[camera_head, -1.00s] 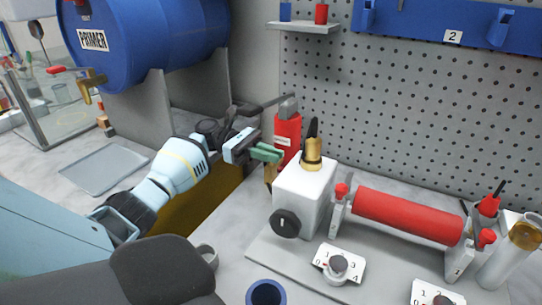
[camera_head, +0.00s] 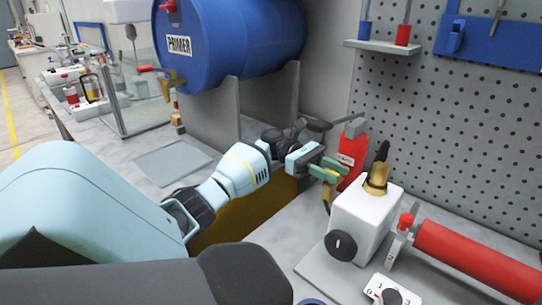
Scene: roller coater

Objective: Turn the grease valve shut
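A brass fitting with a black lever (camera_head: 376,172) stands on top of a white block (camera_head: 362,220); the lever points up, tilted slightly right. It looks like a valve, but no label on it is readable. My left gripper (camera_head: 332,171) has green fingers and is just left of it, in front of a red cylinder (camera_head: 353,156) with a grey top. A small brass-coloured part (camera_head: 327,196) shows at and below the fingertips. I cannot tell whether the fingers grip it, as they overlap it in the picture. My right gripper is not in view.
A blue primer drum (camera_head: 235,40) rests on grey supports at the back, with a brass tap. A red roller (camera_head: 475,262) and a black knob (camera_head: 341,246) are at right. A dial plate (camera_head: 388,291) is in front. A grey tray (camera_head: 172,162) lies left; a pegboard stands behind.

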